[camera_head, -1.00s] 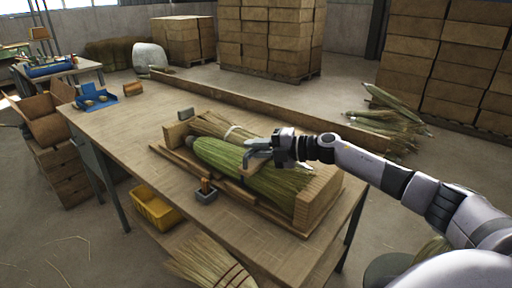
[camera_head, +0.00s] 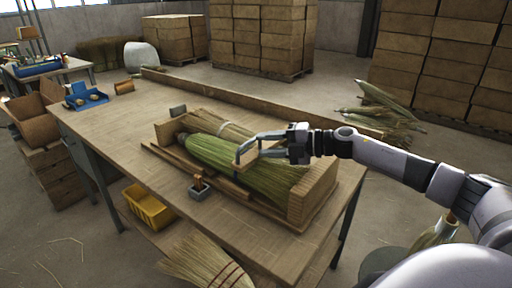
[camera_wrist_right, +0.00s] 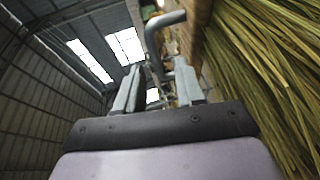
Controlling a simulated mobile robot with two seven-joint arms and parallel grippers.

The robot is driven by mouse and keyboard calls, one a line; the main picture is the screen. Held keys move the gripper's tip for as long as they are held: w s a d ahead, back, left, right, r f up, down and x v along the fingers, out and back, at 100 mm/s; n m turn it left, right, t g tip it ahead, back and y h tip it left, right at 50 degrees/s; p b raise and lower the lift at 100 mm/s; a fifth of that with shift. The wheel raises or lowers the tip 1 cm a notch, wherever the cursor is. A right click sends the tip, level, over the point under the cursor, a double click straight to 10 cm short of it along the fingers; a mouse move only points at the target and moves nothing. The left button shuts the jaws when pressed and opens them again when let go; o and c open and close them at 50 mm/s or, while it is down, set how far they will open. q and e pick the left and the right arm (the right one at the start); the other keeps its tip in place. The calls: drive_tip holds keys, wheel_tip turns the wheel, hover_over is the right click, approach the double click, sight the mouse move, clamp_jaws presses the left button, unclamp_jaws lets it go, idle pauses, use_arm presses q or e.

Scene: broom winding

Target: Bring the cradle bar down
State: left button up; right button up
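A wooden cradle (camera_head: 310,192) on the bench holds a green broom bundle (camera_head: 212,154) and a tan one (camera_head: 205,124) behind it. My right gripper (camera_head: 258,146) is above the green bundle, its two fingers spread apart. A small tan piece at their tips (camera_head: 242,150) may be part of the cradle bar; its far parts are hidden. In the right wrist view a bent grey tube (camera_wrist_right: 153,48), perhaps the bar, runs beyond and between the fingers (camera_wrist_right: 157,90). Contact with it is unclear. My left gripper is out of view.
A small grey holder (camera_head: 199,192) stands in front of the cradle. A yellow bin (camera_head: 150,206) and a broom (camera_head: 205,262) are below the front edge.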

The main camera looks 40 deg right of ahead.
drive_tip(key=shift+v, duration=0.8)
drive_tip(key=shift+a, duration=0.1)
